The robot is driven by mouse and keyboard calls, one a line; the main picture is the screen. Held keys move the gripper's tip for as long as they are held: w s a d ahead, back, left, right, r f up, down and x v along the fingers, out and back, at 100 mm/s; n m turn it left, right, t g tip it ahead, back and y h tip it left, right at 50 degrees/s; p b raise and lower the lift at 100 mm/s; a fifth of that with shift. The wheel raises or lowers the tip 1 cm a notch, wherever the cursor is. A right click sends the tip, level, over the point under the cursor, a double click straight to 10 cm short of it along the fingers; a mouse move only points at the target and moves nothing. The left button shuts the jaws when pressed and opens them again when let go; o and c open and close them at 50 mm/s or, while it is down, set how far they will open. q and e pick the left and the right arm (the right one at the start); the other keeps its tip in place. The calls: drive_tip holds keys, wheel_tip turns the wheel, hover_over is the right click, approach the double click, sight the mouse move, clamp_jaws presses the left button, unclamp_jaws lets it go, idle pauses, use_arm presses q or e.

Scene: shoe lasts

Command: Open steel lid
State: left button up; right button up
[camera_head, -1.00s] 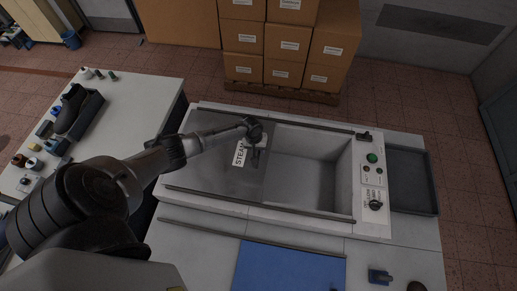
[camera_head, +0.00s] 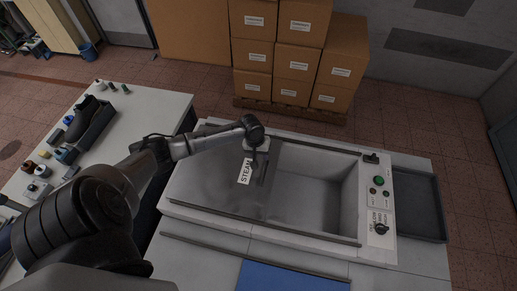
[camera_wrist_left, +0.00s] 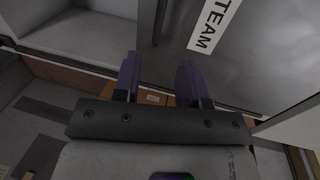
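The steel lid (camera_head: 215,180) is a flat grey sheet with a white "STEAM" label, covering the left part of the steamer (camera_head: 305,248). To its right the chamber (camera_head: 310,195) stands uncovered. A dark bar handle (camera_head: 264,174) lies near the lid's right edge. My left gripper (camera_head: 259,153) is over the lid, at the handle's far end in the head view. In the left wrist view its two fingers (camera_wrist_left: 159,75) are apart with nothing held between them. The lid (camera_wrist_left: 255,55) and part of its label show beyond the fingers. My right gripper is not in view.
A control panel (camera_head: 379,205) with a green button and black knob is at the steamer's right. A dark tray (camera_head: 418,203) lies beyond it. A blue mat (camera_head: 290,277) is in front. A side table (camera_head: 155,108) with a shoe is left; stacked boxes (camera_head: 293,50) stand behind.

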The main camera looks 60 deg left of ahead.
use_arm(q)
drive_tip(key=shift+s+a+r, duration=0.15)
drive_tip(key=shift+r, duration=0.8)
drive_tip(key=shift+s+a+r, duration=0.1)
drive_tip(key=shift+r, duration=0.8)
